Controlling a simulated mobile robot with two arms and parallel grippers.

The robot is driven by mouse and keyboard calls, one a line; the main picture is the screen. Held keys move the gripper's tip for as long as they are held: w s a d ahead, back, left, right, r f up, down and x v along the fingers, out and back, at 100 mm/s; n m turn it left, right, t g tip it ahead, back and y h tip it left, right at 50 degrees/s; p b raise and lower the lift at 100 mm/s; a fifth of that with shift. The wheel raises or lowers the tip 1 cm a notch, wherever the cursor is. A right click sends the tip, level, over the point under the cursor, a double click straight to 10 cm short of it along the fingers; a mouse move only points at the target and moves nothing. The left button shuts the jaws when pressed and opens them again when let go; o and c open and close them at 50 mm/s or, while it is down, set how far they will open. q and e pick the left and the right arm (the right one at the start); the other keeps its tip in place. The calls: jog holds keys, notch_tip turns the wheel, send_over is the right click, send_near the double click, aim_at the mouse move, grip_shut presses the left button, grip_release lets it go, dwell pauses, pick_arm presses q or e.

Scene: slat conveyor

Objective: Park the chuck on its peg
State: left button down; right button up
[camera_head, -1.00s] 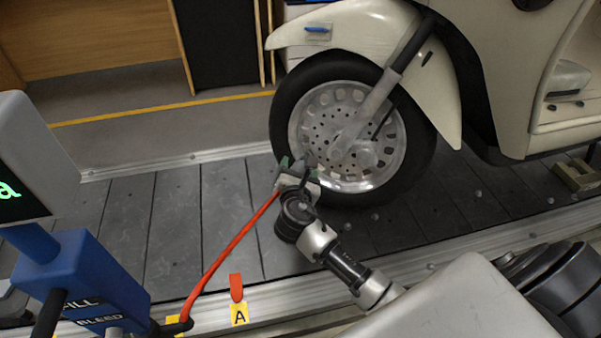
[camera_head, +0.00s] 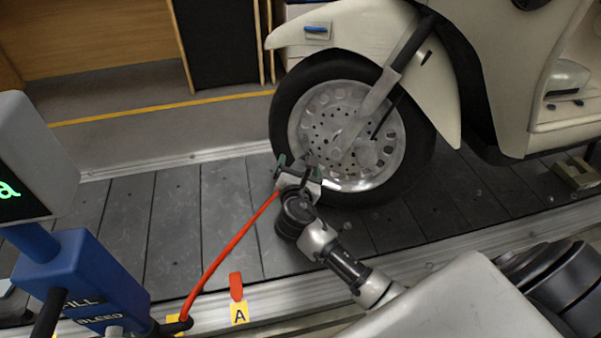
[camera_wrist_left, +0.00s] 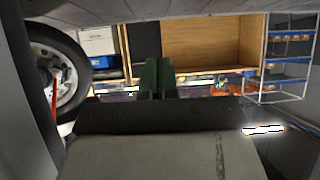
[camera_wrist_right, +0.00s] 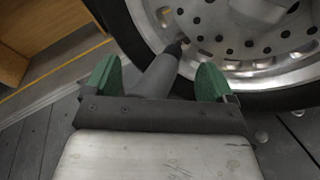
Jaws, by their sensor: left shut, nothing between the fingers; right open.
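The chuck (camera_wrist_right: 158,75) is a grey cylinder with a dark tip against the scooter's front wheel, in the right wrist view. My right gripper (camera_wrist_right: 158,80) is open, with its green fingers apart on either side of the chuck. In the head view the right gripper (camera_head: 297,168) is low at the wheel's left side, where the red hose (camera_head: 228,248) ends. My left gripper (camera_wrist_left: 158,78) is shut and empty in the left wrist view, away from the wheel. I cannot make out the peg for certain.
A blue inflator stand (camera_head: 85,275) with a screen stands at left. An orange-red piece (camera_head: 236,287) sits above a yellow "A" label (camera_head: 239,314) on the conveyor's near rail. The scooter's front wheel (camera_head: 350,140) stands on grey slats (camera_head: 175,225). The slats left of the hose look clear.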

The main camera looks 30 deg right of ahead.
jog(key=shift+d+h, duration=0.4)
jog(key=shift+d, duration=0.8)
pick_arm(q)
jog(key=s+a+f+g+y+p, duration=0.2)
jog(key=s+f+g+p, duration=0.1)
jog(key=s+g, duration=0.4)
jog(key=shift+s+a+f+g, duration=0.3)
jog(key=shift+s+a+f, duration=0.1)
jog(key=shift+s, duration=0.6)
pick_arm(e)
jog(key=s+a+r+y, duration=0.1)
jog(key=s+a, duration=0.6)
jog(key=s, duration=0.2)
jog(key=shift+s+a+r, duration=0.15)
jog(key=shift+a+r, duration=0.15)
jog(key=shift+a, duration=0.05)
